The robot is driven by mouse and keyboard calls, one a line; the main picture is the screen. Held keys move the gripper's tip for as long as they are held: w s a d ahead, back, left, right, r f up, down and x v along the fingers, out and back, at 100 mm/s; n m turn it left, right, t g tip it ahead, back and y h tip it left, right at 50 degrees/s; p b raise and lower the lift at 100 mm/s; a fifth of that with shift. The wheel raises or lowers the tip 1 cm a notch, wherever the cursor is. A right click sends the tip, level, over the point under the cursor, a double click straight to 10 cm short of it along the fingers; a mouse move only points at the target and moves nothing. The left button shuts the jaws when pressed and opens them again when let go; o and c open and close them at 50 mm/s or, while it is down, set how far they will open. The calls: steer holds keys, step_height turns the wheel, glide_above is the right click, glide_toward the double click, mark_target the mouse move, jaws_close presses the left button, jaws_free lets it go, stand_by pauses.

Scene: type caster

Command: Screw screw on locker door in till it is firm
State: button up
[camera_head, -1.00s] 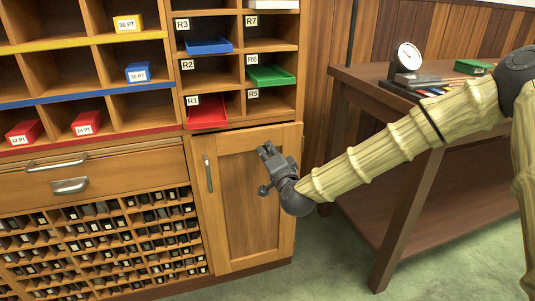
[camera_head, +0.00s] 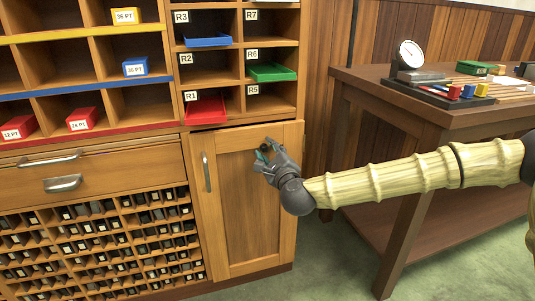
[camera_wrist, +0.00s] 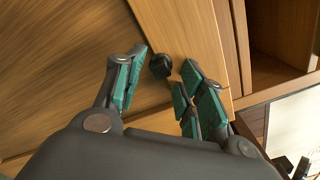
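The locker door (camera_head: 232,215) is a wooden panelled door at the lower middle of the cabinet. The screw (camera_wrist: 161,66) is a small dark knob on the door's frame in the wrist view. In the head view it is hard to separate from my fingers. My gripper (camera_head: 264,156) is at the upper right part of the door. In the wrist view my gripper (camera_wrist: 158,80) is open, its teal-padded fingers on either side of the screw, with gaps between them and it. The screw sits near the fingertips; whether it is fully seated I cannot tell.
A vertical metal handle (camera_head: 207,172) is on the door's left side. A red tray (camera_head: 206,109) sits in a cubby above the door. A wooden workbench (camera_head: 420,111) with a dial gauge (camera_head: 410,55) stands at the right, behind my arm.

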steer(key=shift+s+a, duration=0.1)
steer(key=shift+s, duration=0.05)
steer(key=shift+s, duration=0.35)
steer(key=v, duration=1.1)
steer(key=shift+d, duration=0.25)
